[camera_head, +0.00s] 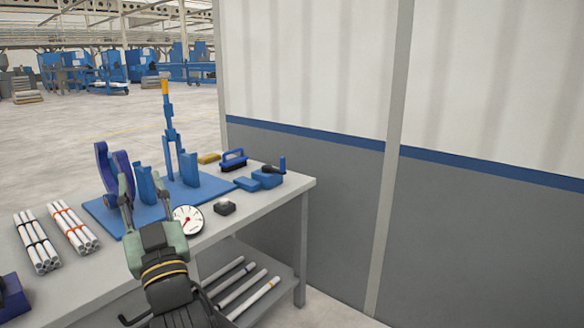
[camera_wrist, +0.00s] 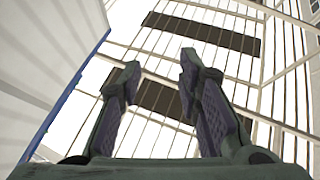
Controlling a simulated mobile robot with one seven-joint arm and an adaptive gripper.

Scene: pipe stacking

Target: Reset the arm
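My gripper (camera_head: 126,192) is in the head view, in front of the workbench (camera_head: 255,212), with its two fingers pointing up. In the wrist view my gripper (camera_wrist: 158,75) shows its two fingers apart with nothing between them. The wrist camera looks up at the roof beams and a wall panel. Two bundles of white pipes lie on the left of the bench, one with dark bands (camera_head: 38,241) and one with orange bands (camera_head: 73,228). Loose pipes (camera_head: 243,290) lie on the lower shelf.
A blue fixture (camera_head: 172,150) with uprights stands on a blue base plate (camera_head: 104,217). A round gauge (camera_head: 187,220), a small black block (camera_head: 225,208), a blue-handled brush (camera_head: 234,160) and a blue vise (camera_head: 267,178) are on the bench. A grey wall (camera_head: 340,210) stands on the right.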

